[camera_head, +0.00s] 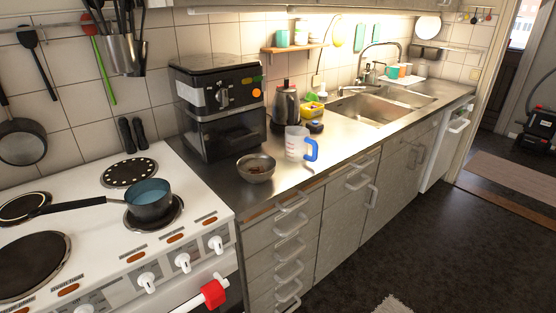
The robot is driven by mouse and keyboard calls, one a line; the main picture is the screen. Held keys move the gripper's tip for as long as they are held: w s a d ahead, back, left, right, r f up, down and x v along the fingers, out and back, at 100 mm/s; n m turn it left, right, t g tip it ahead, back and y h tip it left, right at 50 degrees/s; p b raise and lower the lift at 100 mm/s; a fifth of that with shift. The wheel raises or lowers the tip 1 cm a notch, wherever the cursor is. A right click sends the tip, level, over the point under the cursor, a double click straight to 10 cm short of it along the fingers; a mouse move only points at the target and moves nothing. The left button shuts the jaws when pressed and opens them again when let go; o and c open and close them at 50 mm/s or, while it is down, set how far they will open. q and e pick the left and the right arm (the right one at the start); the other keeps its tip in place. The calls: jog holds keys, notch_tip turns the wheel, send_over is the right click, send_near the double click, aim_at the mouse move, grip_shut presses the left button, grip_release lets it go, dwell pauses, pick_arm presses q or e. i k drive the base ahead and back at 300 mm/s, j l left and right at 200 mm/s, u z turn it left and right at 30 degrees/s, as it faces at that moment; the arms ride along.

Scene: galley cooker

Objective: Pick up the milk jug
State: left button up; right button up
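The milk jug, which looks to be the clear measuring jug with a blue handle (298,143), stands upright on the steel counter near its front edge. Its handle points right. A steel bowl (256,168) with brown contents stands to its left and nearer me. Neither of my grippers shows in the head view.
A saucepan (149,199) sits on the white stove (195,193), its handle pointing left. A sink (372,107) lies farther right. Counter right of the jug is mostly clear. A red object (213,293) is at the stove front.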

aim_at(298, 140)
jog(key=i+l+u, duration=0.1)
jog(key=u, duration=0.7)
jog(key=l+u, duration=0.3)
jog(key=l, duration=0.2)
jog(key=l+u, duration=0.3)
jog(key=l, duration=0.15)
jog(key=l+u, duration=0.1)
jog(key=l, duration=0.4)
jog(key=k+l+u, duration=0.1)
jog(key=l, duration=0.35)
